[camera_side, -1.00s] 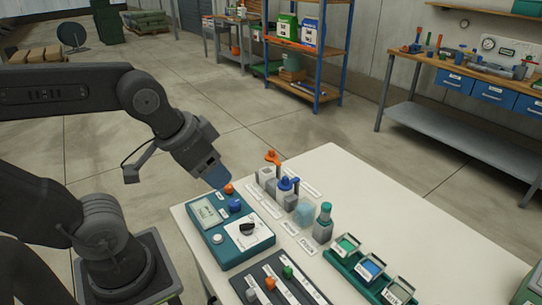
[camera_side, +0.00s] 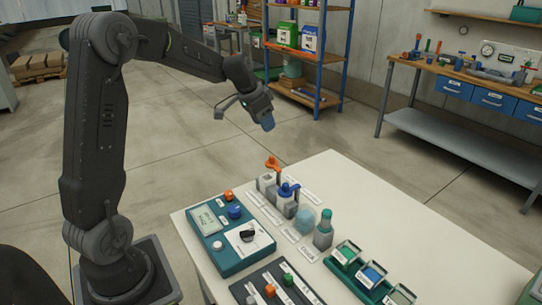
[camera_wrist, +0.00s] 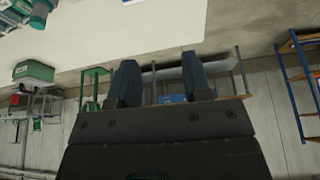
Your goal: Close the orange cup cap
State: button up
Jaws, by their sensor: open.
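The orange cap (camera_side: 272,163) stands raised at the back of the small grey cup (camera_side: 266,182) near the table's far edge; it looks open, though it is small in the picture. My gripper (camera_side: 267,122) is in the air above and behind it, well clear of it, pointing down. In the wrist view my gripper (camera_wrist: 160,82) shows two dark blue fingers apart with nothing between them. The orange cap cannot be made out in the wrist view.
A blue-topped fitting (camera_side: 287,190) stands right beside the grey cup. A teal-capped bottle (camera_side: 324,229), a pale blue ball (camera_side: 304,220) and a control box (camera_side: 228,241) share the white table (camera_side: 420,237).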

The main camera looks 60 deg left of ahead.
send_near(272, 156)
jog(key=x, duration=0.9)
jog(key=shift+d+f, duration=0.1)
jog(key=shift+c, duration=0.2)
grip_shut()
